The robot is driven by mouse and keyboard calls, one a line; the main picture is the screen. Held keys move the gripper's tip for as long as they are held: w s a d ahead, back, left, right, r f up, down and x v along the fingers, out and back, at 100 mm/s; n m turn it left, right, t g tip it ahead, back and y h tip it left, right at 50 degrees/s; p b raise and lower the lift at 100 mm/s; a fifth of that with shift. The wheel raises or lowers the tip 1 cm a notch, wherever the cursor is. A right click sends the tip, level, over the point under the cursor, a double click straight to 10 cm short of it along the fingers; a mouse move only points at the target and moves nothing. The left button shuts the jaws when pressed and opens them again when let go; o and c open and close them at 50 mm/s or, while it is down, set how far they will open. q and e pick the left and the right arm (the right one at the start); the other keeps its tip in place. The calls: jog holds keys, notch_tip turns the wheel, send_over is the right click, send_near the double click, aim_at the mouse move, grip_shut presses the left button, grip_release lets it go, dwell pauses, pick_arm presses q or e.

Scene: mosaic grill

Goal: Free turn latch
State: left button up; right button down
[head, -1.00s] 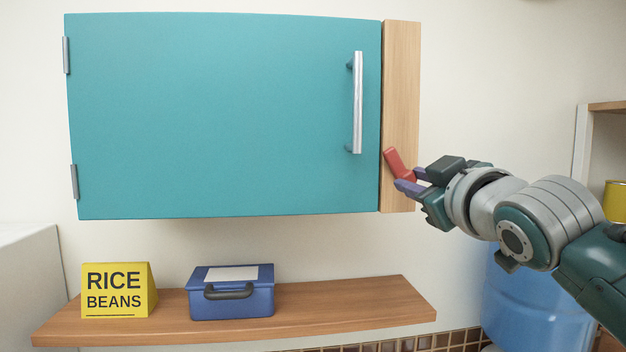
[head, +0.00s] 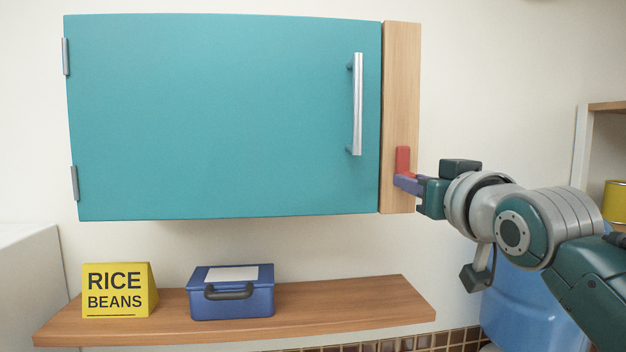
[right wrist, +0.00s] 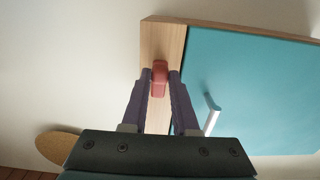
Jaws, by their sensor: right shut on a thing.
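The red turn latch (head: 403,160) sits on the wooden side strip (head: 401,90) right of the teal cabinet door (head: 220,115). It stands about upright, clear of the door's edge. My right gripper (head: 405,183) is shut on its lower part. In the right wrist view the latch (right wrist: 159,78) lies between the two purple fingers of my right gripper (right wrist: 160,80). The door is closed, with a silver handle (head: 357,104) near its right edge. The fingers hide the lower end of the latch in the head view. My left gripper is not in view.
Below the cabinet a wooden shelf (head: 350,308) holds a yellow rice and beans sign (head: 118,290) and a blue box (head: 231,292). A blue barrel (head: 530,310) stands behind my right arm. A shelf unit with a yellow can (head: 615,200) is at the right.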

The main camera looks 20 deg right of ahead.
dwell(0.3)
jog(key=c, duration=0.7)
grip_release()
jog(key=b+v, duration=0.4)
jog(key=v, duration=0.6)
